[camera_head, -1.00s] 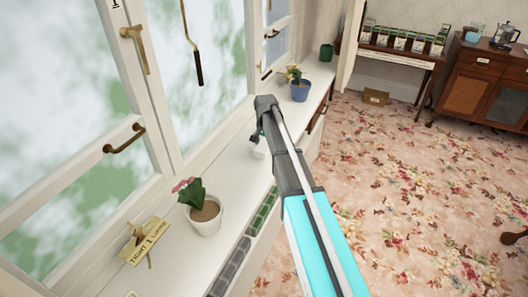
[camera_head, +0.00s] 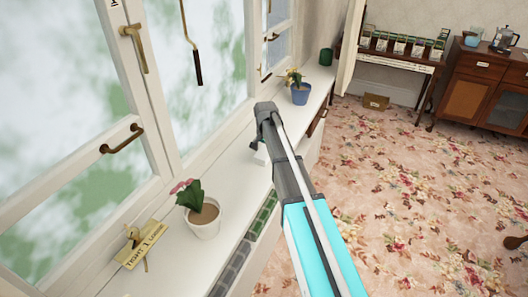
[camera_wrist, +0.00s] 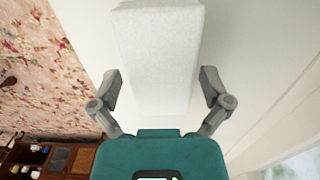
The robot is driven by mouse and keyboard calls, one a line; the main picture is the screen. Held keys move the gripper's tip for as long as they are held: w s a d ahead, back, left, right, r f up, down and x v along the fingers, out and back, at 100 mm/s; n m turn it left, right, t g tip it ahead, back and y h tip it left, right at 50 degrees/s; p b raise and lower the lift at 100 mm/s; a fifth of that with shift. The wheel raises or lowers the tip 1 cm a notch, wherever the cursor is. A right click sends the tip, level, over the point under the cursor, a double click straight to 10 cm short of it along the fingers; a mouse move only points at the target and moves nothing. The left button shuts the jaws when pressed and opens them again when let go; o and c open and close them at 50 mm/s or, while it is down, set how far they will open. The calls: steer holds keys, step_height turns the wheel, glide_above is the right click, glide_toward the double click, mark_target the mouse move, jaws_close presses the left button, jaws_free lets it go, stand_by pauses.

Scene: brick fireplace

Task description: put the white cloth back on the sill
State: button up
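The white cloth (camera_wrist: 157,55) looks like a pale folded block with a rough surface in the wrist view. It lies over the white sill (camera_wrist: 235,40); I cannot tell whether it touches it. My gripper (camera_wrist: 160,78) has its fingers spread, one on each side of the cloth, with narrow gaps. In the head view my gripper (camera_head: 256,145) is low over the sill (camera_head: 175,255), between two flower pots. A small white part of the cloth (camera_head: 261,157) shows beside it; my arm hides the rest.
A white pot with a pink flower (camera_head: 203,215) and a small sign (camera_head: 142,245) stand nearer on the sill. A blue pot (camera_head: 300,94) and a green pot (camera_head: 326,56) stand farther along. Windows border the left; open carpet (camera_head: 420,180) lies right.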

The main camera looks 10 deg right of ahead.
mark_target(265, 151)
steer(key=shift+r, duration=0.1)
stand_by(0.3)
step_height(265, 151, up, 12)
steer(key=p, duration=1.2)
stand_by(0.7)
steer(key=s+n, duration=0.7)
steer(key=s, duration=2.2)
steer(key=shift+s+a, duration=0.15)
